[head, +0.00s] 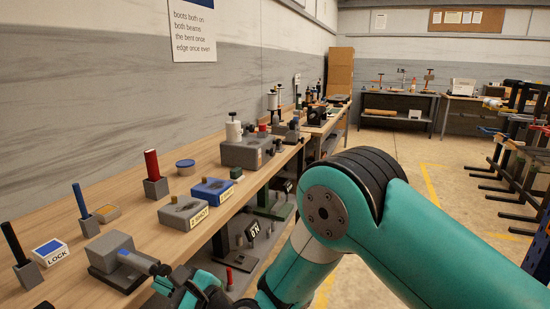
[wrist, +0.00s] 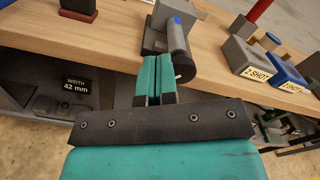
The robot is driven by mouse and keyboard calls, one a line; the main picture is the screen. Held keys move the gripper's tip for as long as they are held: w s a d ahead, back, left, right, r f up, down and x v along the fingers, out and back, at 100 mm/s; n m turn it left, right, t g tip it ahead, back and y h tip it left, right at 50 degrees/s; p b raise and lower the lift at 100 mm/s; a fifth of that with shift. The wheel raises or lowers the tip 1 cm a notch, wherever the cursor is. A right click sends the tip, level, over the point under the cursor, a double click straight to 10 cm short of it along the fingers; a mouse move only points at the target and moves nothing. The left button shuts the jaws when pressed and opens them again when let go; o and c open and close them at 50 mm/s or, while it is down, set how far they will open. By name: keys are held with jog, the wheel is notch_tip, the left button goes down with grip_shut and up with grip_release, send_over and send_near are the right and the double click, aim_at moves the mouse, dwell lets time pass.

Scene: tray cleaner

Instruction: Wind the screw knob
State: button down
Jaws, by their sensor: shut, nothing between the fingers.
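A grey device with a dark round knob (head: 158,269) on its side sits at the front edge of the wooden bench, lower left in the head view. I take this for the screw knob. My gripper (wrist: 156,62) has teal fingers shut together and empty, close beside the cylinder. I cannot tell whether they touch.
Along the bench (head: 130,215) stand a LOCK block (head: 50,253), a grey SHOT block (head: 184,214), a blue SHOT block (head: 213,190) and coloured upright rods in grey holders. In the wrist view a WIDTH 42 mm label (wrist: 76,86) shows below the bench edge.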

jog(key=b+v, duration=0.4)
jog(key=shift+d+f, duration=0.1)
jog(key=shift+d, duration=0.15)
jog(key=w+a+n+p, duration=0.1)
jog(key=n+p, duration=0.1)
jog(key=p, duration=0.1)
jog(key=w+a+n+p, duration=0.1)
jog(key=a+n+p, duration=0.1)
jog(key=w+a+r+n+p, duration=0.1)
jog(key=a+n+p, duration=0.1)
jog(key=p, duration=0.1)
jog(key=shift+w+r+p, duration=0.1)
jog(key=shift+w+p, duration=0.15)
jog(key=shift+p, duration=0.1)
jog(key=shift+w+a, duration=0.1)
jog(key=shift+a, duration=0.1)
